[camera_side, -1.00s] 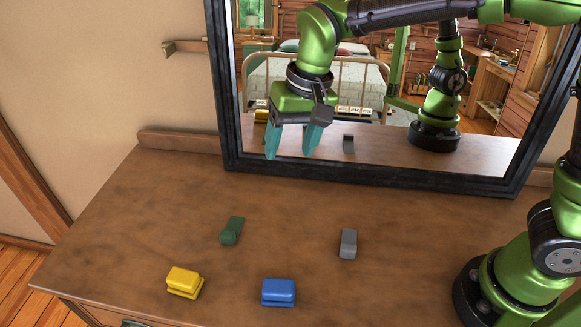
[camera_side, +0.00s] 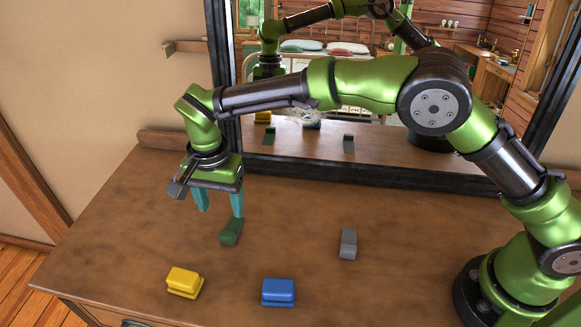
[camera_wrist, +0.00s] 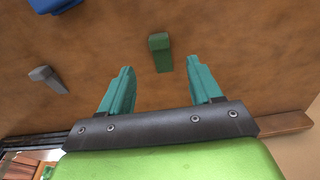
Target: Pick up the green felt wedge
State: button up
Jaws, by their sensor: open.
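The green felt wedge (camera_side: 231,233) lies on the brown wooden dresser top. My gripper (camera_side: 217,211) is open and empty above the dresser, with its teal fingers pointing down. In the side view the right finger overlaps the far end of the wedge in the picture; touching cannot be told there. In the wrist view the wedge (camera_wrist: 160,52) lies beyond the fingertips, between their lines and nearer the right one, apart from both fingers of my gripper (camera_wrist: 162,72).
A yellow block (camera_side: 184,282) and a blue block (camera_side: 278,292) lie nearer the front edge. A grey wedge (camera_side: 348,243) lies to the right. A black-framed mirror (camera_side: 370,178) stands along the back and reflects the scene. The dresser top between the pieces is bare.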

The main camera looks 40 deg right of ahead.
aim_at(227, 231)
notch_tip(227, 231, down, 9)
jog(key=shift+f, duration=0.1)
dwell(0.4)
jog(key=shift+d, duration=0.1)
jog(key=shift+c, duration=0.3)
jog(key=c, duration=1)
